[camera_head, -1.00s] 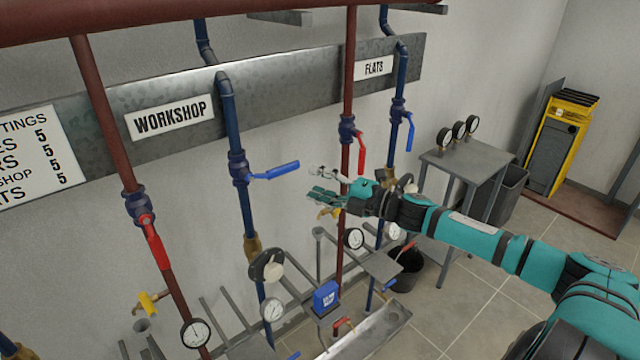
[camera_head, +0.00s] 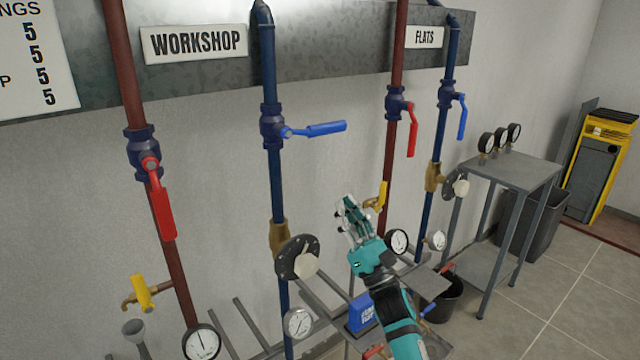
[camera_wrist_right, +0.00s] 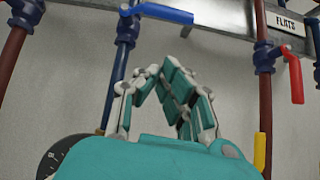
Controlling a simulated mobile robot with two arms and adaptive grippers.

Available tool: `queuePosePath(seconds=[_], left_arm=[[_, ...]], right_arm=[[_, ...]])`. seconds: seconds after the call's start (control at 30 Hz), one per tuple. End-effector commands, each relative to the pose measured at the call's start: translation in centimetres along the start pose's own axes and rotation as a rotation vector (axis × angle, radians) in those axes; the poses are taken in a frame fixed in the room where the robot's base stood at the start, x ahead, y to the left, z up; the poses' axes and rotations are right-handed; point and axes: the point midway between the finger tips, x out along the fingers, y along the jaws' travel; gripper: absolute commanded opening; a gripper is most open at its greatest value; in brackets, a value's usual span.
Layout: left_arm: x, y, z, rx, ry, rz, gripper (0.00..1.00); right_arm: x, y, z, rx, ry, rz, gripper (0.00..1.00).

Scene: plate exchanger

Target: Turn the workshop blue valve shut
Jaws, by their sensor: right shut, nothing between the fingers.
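The workshop blue valve (camera_head: 272,127) sits on the blue pipe below the WORKSHOP sign (camera_head: 196,43). Its blue lever (camera_head: 318,130) points right, across the pipe, nearly level. In the right wrist view the blue lever (camera_wrist_right: 165,13) shows at the top edge, above the fingers. My right gripper (camera_head: 349,205) is shut and empty, below and a little right of the lever, apart from it. In the right wrist view its fingertips (camera_wrist_right: 160,70) lean together. My left gripper is not in view.
A red lever (camera_head: 163,212) hangs down on the left red pipe. The FLATS red lever (camera_head: 412,132) and blue lever (camera_head: 462,117) hang down at right. A black flange (camera_head: 297,258), gauges (camera_head: 298,323) and a yellow-handled tap (camera_head: 383,195) are near my arm.

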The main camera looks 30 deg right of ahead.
Motion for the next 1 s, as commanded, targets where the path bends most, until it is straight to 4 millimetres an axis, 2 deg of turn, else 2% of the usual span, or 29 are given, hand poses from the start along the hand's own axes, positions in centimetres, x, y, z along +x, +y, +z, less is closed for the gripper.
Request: queuePosePath(seconds=[0.03, 0.17, 0.27, 0.4, 0.7, 0.8, 1.0], left_arm=[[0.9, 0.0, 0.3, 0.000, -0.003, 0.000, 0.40], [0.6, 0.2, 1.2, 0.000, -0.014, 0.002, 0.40], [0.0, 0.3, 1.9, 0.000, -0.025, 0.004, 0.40], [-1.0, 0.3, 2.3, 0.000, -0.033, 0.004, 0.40], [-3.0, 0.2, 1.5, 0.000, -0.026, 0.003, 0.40], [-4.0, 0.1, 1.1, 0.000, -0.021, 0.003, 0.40], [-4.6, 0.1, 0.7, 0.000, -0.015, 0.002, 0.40]], right_arm=[[-0.7, 0.0, -0.6, -0.036, -0.013, -0.015, 0.00], [-0.3, 0.0, -0.5, -0.086, -0.022, -0.027, 0.00], [1.0, 0.0, -0.2, -0.088, -0.023, -0.024, 0.00], [3.8, -0.1, -0.1, -0.085, -0.022, -0.024, 0.00], [10.0, -0.2, 0.2, -0.085, -0.021, -0.024, 0.00], [10.9, -0.1, 1.4, -0.086, -0.019, -0.025, 0.00], [11.9, -0.1, 2.5, -0.085, -0.019, -0.025, 0.00]])
